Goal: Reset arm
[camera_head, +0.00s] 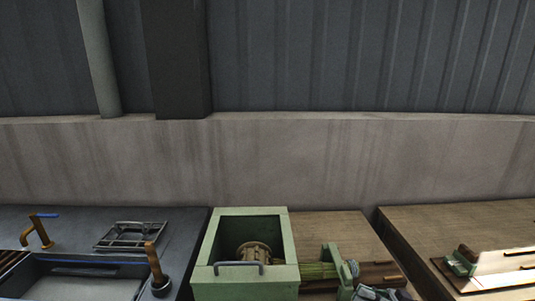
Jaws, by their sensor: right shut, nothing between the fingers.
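My right gripper (388,293) shows only in part, dark, at the bottom edge of the head view, right of centre. It is shut, with nothing between its fingers. My left gripper is out of view.
A green open-topped box (244,281) with a round brownish part (254,252) inside stands left of the bristles. A dark sink bench (80,225) with a tap (39,232) is at left. A wooden table (420,225) is at right, beyond a gap. A wall closes the back.

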